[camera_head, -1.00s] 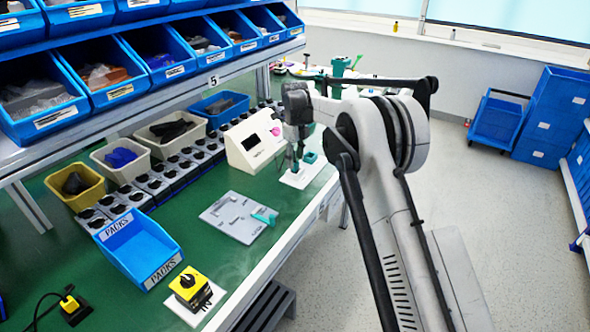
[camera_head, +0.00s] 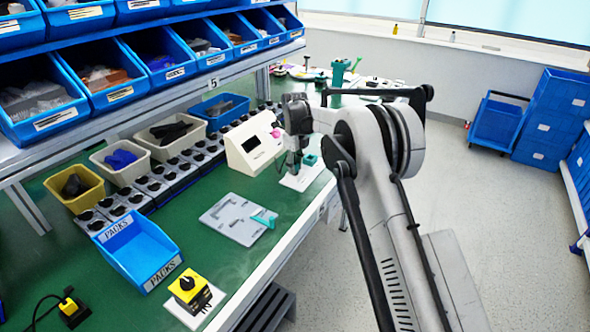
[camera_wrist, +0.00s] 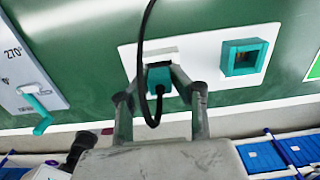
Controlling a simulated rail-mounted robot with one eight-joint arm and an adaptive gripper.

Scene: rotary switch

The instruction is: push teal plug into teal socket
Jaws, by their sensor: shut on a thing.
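In the wrist view, my gripper (camera_wrist: 160,78) is shut on the teal plug (camera_wrist: 157,74), with one finger on each side. A black cable (camera_wrist: 141,50) loops from the plug. The plug is at the left part of a white plate (camera_wrist: 205,52), beside a pale block. The teal socket (camera_wrist: 245,57), a square frame with a dark opening, stands on the same plate to the right, apart from the plug. In the head view, my gripper (camera_head: 295,162) is above the plate, left of the socket (camera_head: 311,160). The plug's underside is hidden.
A grey board (camera_head: 232,222) with a teal lever (camera_head: 265,217) lies nearer on the green bench. A cream box with a dark display (camera_head: 254,142) stands left of my gripper. A yellow switch (camera_head: 189,288) and a blue packs bin (camera_head: 137,250) stand nearer. The bench between is clear.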

